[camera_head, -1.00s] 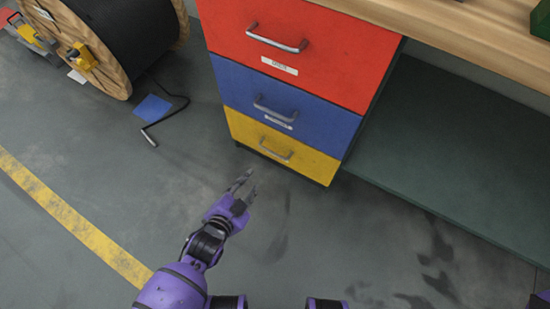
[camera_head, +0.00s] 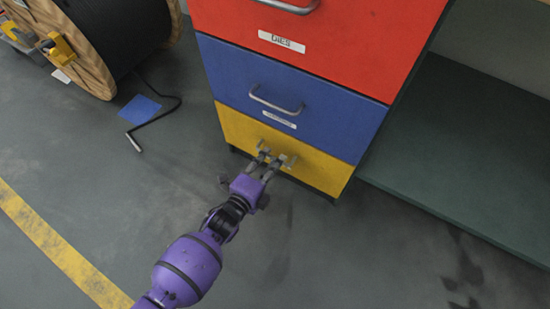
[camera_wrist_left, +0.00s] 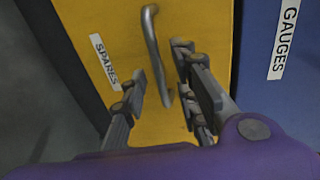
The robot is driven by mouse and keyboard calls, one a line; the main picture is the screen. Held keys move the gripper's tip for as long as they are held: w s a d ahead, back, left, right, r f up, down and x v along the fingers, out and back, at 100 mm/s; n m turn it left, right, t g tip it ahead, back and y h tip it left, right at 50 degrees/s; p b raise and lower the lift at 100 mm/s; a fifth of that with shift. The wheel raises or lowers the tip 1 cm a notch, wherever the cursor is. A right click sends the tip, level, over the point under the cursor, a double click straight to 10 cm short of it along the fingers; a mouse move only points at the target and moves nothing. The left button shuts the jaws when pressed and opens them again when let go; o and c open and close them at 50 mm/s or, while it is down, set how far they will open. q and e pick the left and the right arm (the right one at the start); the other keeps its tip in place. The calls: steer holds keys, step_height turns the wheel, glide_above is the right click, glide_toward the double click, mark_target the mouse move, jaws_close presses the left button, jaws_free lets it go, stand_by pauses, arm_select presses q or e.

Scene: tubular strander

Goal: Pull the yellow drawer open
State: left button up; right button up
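The yellow drawer (camera_head: 232,128) is the lowest in the cabinet and looks closed, its front flush with the blue one above. In the left wrist view, the yellow drawer front (camera_wrist_left: 105,22) carries a "SPARES" label (camera_wrist_left: 105,62) and a grey bar handle (camera_wrist_left: 152,38). My left gripper (camera_head: 275,156) is at the drawer front and hides most of the handle in the head view. In the wrist view, its open fingers (camera_wrist_left: 160,68) stand either side of the handle's near part, with gaps visible. Contact with the handle cannot be told. My right gripper is out of view.
The blue drawer (camera_head: 230,80) and red drawer (camera_head: 350,35) above look closed. A green-grey shelf (camera_head: 460,150) is to the right. A cable reel (camera_head: 88,75), a blue sheet (camera_head: 140,109) and a black bent rod (camera_head: 160,117) are at left. Floor before the cabinet is clear.

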arm_select(q)
steer(key=shift+b+x, duration=0.4)
steer(key=shift+x, duration=0.9)
jaws_close()
